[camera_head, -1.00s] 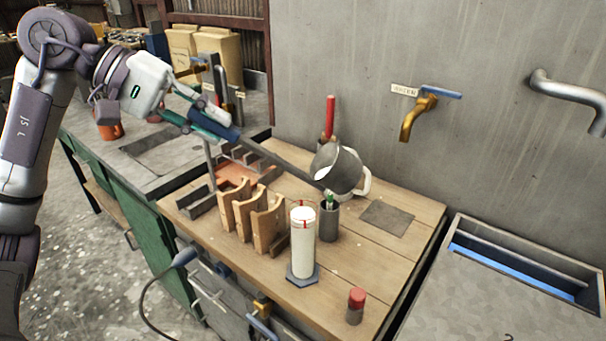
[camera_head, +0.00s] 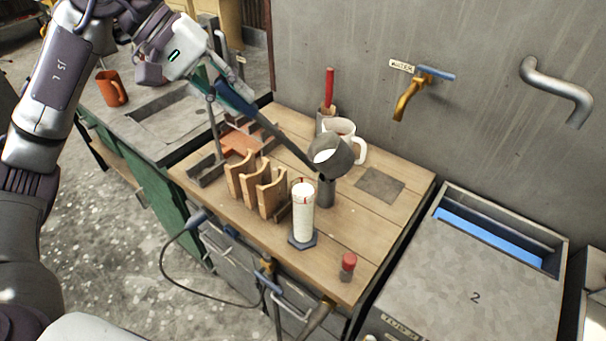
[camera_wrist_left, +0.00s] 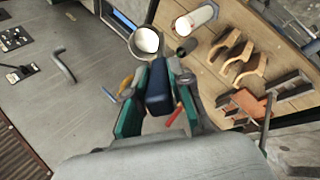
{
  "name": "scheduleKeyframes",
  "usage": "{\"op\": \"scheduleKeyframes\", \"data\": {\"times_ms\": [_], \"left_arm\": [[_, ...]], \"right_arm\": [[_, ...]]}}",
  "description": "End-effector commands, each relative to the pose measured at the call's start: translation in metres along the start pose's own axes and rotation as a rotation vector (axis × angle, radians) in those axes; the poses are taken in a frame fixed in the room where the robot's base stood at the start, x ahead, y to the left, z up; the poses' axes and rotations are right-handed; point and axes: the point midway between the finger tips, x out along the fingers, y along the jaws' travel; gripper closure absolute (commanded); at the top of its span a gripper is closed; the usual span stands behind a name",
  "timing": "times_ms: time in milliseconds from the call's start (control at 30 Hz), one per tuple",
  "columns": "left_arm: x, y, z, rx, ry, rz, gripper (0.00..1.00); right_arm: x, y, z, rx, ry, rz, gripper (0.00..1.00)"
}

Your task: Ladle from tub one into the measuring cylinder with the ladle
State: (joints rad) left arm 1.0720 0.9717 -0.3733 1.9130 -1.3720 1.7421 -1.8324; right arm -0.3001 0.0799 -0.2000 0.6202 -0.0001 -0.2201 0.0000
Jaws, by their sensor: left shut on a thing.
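My left gripper (camera_head: 230,90) is shut on the dark blue handle (camera_wrist_left: 158,88) of the ladle. The ladle's grey bowl (camera_head: 336,160) hangs above the bench, with white contents showing inside; the bowl and its white contents also show in the left wrist view (camera_wrist_left: 146,42). The measuring cylinder (camera_head: 303,212) stands upright on a dark hexagonal foot, looks white, and has red marks near its top. The bowl is apart from it, behind and to its right in the head view. I cannot identify tub one. My right gripper is out of view.
A wooden rack (camera_head: 258,187) stands left of the cylinder. A dark grey cup (camera_head: 326,192) is below the bowl, a white mug (camera_head: 357,142) behind it. A red-capped jar (camera_head: 347,267) stands at the front. A tub marked 2 (camera_head: 480,285) is at right.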

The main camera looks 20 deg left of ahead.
Motion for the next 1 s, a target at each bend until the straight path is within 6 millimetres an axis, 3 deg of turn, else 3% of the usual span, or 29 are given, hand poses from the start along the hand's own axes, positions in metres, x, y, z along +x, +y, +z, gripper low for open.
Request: {"op": "scheduleKeyframes", "data": {"times_ms": [33,100,1000], "left_arm": [[-0.006,0.010,0.000,0.003,0.001,-0.012,1.00],[-0.006,0.014,0.000,0.003,0.000,-0.034,1.00],[0.003,0.076,0.000,0.002,0.001,-0.374,1.00]], "right_arm": [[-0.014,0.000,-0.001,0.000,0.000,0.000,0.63],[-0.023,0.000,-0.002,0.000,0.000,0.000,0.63],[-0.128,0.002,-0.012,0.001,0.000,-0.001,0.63]]}}
